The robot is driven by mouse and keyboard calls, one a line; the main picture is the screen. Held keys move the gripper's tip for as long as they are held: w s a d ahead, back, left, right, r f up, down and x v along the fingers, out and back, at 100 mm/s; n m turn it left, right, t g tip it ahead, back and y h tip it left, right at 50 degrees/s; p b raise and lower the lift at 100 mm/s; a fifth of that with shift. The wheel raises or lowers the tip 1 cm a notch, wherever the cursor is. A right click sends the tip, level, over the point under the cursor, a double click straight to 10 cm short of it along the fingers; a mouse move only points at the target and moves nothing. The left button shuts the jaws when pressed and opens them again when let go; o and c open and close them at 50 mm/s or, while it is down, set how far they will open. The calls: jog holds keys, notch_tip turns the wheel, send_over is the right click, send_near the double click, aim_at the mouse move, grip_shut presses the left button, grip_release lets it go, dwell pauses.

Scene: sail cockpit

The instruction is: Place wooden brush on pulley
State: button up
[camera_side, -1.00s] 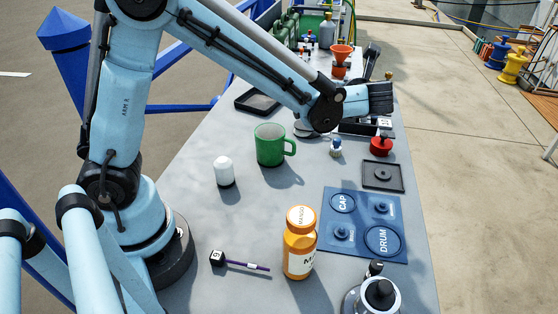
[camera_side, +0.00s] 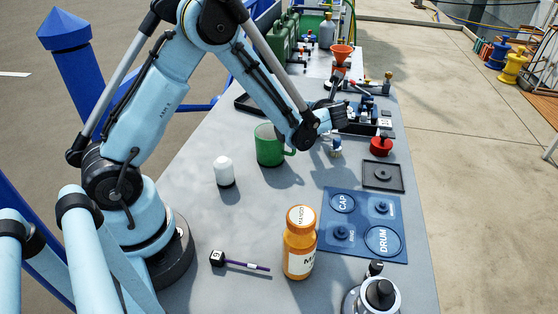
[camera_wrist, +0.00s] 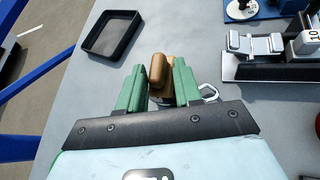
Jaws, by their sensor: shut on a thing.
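The wooden brush (camera_wrist: 157,72) is a brown, rounded piece between the green fingers of my gripper (camera_wrist: 158,88) in the wrist view. My gripper is shut on it, and the fingers hide part of it. In the side view my gripper (camera_side: 338,117) is low over the table to the right of the green mug; the brush cannot be made out there. A bright metal loop (camera_wrist: 209,92) shows just right of the fingers in the wrist view. It may belong to the pulley, but its body is hidden, so I cannot tell.
A black tray (camera_wrist: 110,35) lies beyond the fingers, with metal fittings (camera_wrist: 270,55) to the right. In the side view, a green mug (camera_side: 268,146), a white bottle (camera_side: 224,171), a blue mat (camera_side: 362,222) and an orange jar (camera_side: 299,250) stand around. Bare table lies between them.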

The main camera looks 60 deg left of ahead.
jog(key=shift+f, duration=0.45)
jog(key=shift+f, duration=0.15)
jog(key=o, duration=1)
jog(key=shift+o, duration=0.2)
